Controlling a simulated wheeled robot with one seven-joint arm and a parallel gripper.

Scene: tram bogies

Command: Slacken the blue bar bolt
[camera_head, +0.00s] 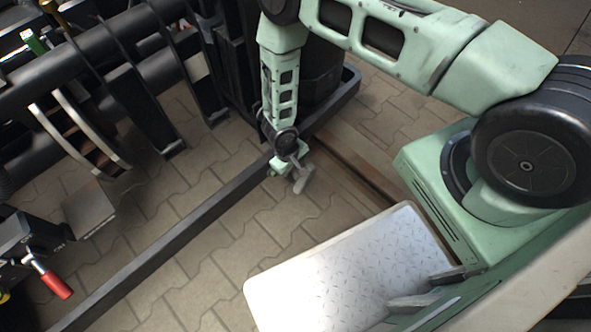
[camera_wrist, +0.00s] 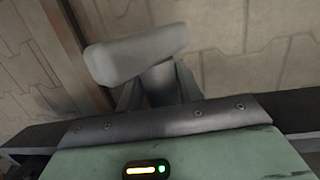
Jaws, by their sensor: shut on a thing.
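My gripper (camera_head: 291,170) hangs at the end of the green arm, close to a long dark bar near the floor. It is shut on a grey T-shaped tool (camera_head: 303,181). In the wrist view the tool's thick grey crosspiece (camera_wrist: 138,53) lies across the top of a short stem. The stem sits between the fingers of my gripper (camera_wrist: 160,90). I cannot make out a blue bar bolt in either view.
The long dark bar (camera_head: 175,243) runs diagonally over the paving. Dark bogie parts (camera_head: 130,95) fill the upper left. A red handle (camera_head: 56,285) sticks out at lower left. A pale tread-plate platform (camera_head: 350,275) is at bottom centre. A brown rail (camera_head: 365,170) runs beside my base.

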